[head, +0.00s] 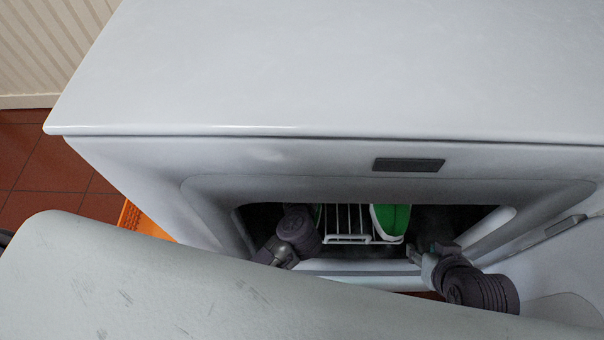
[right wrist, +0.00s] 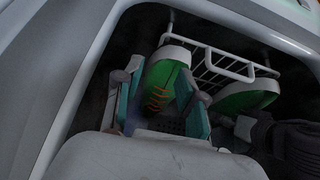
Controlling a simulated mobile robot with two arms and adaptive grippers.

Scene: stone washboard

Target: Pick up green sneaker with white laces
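A green sneaker (head: 390,219) with a white sole rests in the opening of a white appliance, beside a wire rack. In the right wrist view, the near green sneaker (right wrist: 160,82) shows orange laces, not white. My right gripper (head: 426,250) is open; its fingers (right wrist: 153,90) lie either side of that shoe, contact unclear. A second green shoe (right wrist: 246,98) lies to the right in the wrist view; its laces cannot be made out. A sliver of it (head: 317,213) shows in the head view. My left gripper (head: 278,254) is by the opening's left side, fingertips mostly hidden.
The opening's frame (head: 205,206) is close around both arms. A large pale panel (head: 130,275) crosses the foreground and hides parts below. An orange object (head: 143,222) stands on the red tile floor at left.

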